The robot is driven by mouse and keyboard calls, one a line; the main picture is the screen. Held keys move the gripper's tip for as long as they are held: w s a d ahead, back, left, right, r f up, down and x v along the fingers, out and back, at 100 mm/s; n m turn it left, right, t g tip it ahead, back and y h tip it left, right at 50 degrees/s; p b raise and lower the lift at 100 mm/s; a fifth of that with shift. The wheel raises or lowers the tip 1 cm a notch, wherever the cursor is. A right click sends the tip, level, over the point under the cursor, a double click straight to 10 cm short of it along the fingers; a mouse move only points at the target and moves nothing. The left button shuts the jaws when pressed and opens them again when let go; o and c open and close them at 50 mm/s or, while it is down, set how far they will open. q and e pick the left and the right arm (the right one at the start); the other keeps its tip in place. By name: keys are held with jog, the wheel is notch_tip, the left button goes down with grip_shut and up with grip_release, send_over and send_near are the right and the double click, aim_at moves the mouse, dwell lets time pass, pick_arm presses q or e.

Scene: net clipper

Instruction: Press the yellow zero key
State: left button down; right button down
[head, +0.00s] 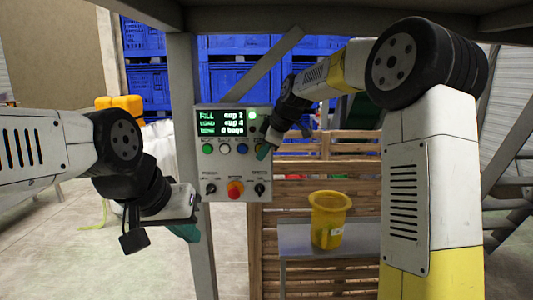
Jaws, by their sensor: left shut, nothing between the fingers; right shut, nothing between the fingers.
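A grey control panel (218,172) is mounted on a post in the middle of the head view. It has a screen with green text, a row of round keys below it, and a red knob on a yellow base lower down. Green, white and blue keys show in the row. At its right end, the yellow key is mostly hidden by my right gripper. My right gripper (263,153) is shut and empty, its teal fingertips in front of that end of the row; contact cannot be told. My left gripper (187,232) is shut and empty, below and left of the panel.
A yellow bucket (328,218) stands on a grey stand (300,238) to the right. A wooden slatted crate (268,225) is behind it. Blue crates (225,68) are stacked at the back. A diagonal brace (265,62) runs above the panel. Open floor lies at the left.

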jog(key=v, duration=1)
dwell(0.3)
jog(key=s+d+f+m, duration=0.4)
jog(key=s+m, duration=0.1)
jog(key=s, duration=0.5)
jog(key=s+d+f+m+h, duration=0.1)
jog(key=s+d+f+m, duration=0.2)
jog(key=s, duration=0.7)
jog(key=s+d+f+m+h, duration=0.1)
jog(key=s+d+f+m, duration=0.3)
jog(key=s+m, duration=0.4)
jog(key=s+f, duration=0.1)
jog(key=s, duration=0.2)
jog(key=shift+d, duration=0.3)
